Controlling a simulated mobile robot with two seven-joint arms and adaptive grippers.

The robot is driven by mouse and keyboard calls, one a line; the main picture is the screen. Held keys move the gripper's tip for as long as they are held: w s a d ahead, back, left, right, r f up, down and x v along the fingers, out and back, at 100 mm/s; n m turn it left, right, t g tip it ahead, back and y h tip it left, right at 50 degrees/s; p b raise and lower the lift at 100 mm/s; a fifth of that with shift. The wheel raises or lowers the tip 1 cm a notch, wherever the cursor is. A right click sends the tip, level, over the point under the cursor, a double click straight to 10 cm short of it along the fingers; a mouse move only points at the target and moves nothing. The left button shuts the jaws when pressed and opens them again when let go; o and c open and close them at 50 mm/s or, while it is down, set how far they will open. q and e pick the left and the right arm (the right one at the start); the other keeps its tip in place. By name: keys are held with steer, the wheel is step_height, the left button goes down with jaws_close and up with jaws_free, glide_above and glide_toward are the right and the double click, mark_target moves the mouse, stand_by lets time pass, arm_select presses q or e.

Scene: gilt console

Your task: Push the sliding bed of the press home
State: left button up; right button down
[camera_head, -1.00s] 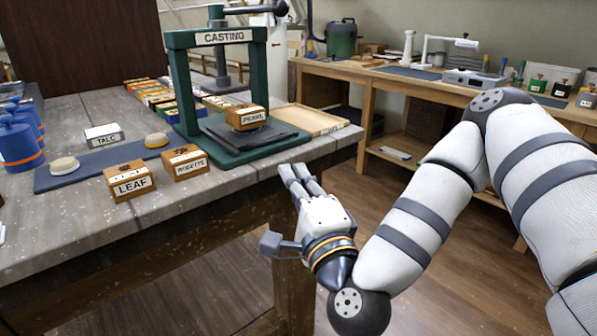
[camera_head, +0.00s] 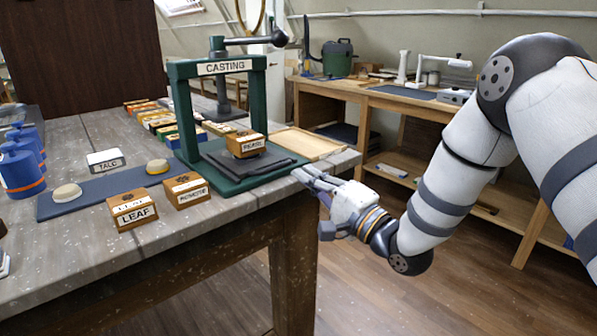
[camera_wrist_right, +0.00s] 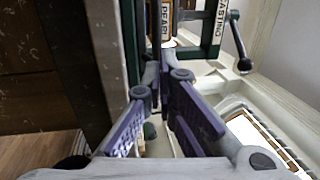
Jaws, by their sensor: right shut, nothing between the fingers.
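The green press (camera_head: 222,68), labelled CASTING, stands on the worktable. Its dark sliding bed (camera_head: 262,165) sticks out of the frame towards the front, over the green base (camera_head: 232,187). A wooden block labelled PEARL (camera_head: 246,144) sits on the bed; it also shows at the top of the right wrist view (camera_wrist_right: 167,20). My right gripper (camera_head: 299,172) is shut and empty at the table's edge, its tips close to the front right of the base. I cannot tell whether they touch it. The right wrist view shows the closed fingers (camera_wrist_right: 158,70) pointing towards the press. My left gripper is out of view.
A shallow wooden tray (camera_head: 307,145) lies right of the press. LEAF (camera_head: 133,211) and ROSETTE (camera_head: 186,190) blocks, a TALC box (camera_head: 105,161) and a blue mat (camera_head: 90,198) are to the left. A second bench (camera_head: 400,100) stands behind. Open floor lies right of the table.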

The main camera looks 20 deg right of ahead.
mark_target(283, 178)
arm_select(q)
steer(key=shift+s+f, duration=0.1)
arm_select(e)
steer(key=shift+x, duration=1.5)
steer(key=w, duration=0.1)
steer(key=w+a+b, duration=0.1)
steer(key=w, duration=0.2)
steer(key=shift+w+a+f, duration=0.1)
steer(key=shift+a+f, duration=0.1)
steer(key=shift+f, duration=0.05)
steer(key=shift+w+a+r, duration=0.1)
steer(key=shift+w, duration=0.1)
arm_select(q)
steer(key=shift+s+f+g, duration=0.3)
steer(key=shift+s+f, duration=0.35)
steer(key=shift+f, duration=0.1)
arm_select(e)
steer(key=shift+r, duration=0.15)
steer(key=shift+s, duration=0.1)
